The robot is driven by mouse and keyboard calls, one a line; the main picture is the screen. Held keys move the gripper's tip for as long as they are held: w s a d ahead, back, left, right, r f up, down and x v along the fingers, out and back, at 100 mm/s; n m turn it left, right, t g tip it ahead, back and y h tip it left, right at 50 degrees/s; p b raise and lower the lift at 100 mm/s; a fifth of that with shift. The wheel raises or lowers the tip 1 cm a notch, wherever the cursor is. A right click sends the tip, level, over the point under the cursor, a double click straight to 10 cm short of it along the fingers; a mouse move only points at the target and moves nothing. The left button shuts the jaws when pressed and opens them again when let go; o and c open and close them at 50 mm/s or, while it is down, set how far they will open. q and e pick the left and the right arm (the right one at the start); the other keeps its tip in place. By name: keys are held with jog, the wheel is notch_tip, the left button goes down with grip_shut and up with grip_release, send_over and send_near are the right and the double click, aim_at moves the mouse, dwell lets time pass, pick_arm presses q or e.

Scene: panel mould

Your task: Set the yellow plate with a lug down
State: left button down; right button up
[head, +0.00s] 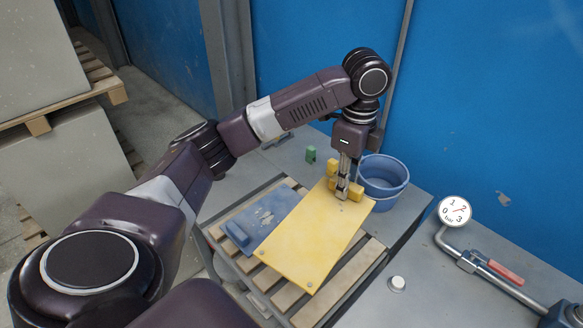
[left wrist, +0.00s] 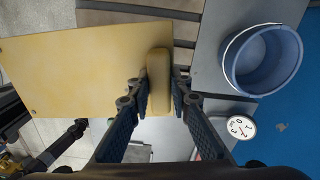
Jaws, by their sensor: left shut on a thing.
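The yellow plate (head: 308,240) is a flat panel with bolt heads near its near edge. Its lug (left wrist: 159,82) stands between the fingers of my left gripper (left wrist: 155,85), which is shut on it. In the head view my left gripper (head: 343,192) comes down from above at the plate's far right end. The plate is over the slatted pallet and covers part of a blue plate (head: 256,220) with a blue lug. I cannot tell whether the yellow plate touches what is below it. My right gripper is not in view.
A blue bucket (head: 383,184) stands close behind and right of my left gripper. The slatted pallet (head: 352,271) shows bare slats at the near right. A small green block (head: 311,154) stands behind. A gauge (head: 454,211) and a red-handled pipe (head: 500,272) are at right.

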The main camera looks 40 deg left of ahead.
pick_arm(q)
jog(key=shift+w+a+r+m, duration=0.15)
jog(key=shift+w+a+m, duration=0.25)
jog(key=shift+m, duration=0.4)
jog(key=shift+w, duration=0.1)
notch_tip(320, 180, down, 3)
jog(key=shift+f+m, duration=0.1)
jog(key=shift+m, duration=0.2)
notch_tip(320, 180, down, 13)
jog(key=shift+r+p, duration=0.2)
jog(key=shift+p, duration=0.75)
notch_tip(320, 180, down, 4)
jog(key=shift+a+f+p, duration=0.1)
jog(key=shift+f+p, duration=0.05)
jog(key=shift+p, duration=0.2)
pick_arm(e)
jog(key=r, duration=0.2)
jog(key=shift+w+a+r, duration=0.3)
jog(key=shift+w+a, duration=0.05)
pick_arm(q)
jog(key=c, duration=1.8)
grip_release()
jog(key=shift+c, duration=0.2)
jog(key=shift+o, duration=0.4)
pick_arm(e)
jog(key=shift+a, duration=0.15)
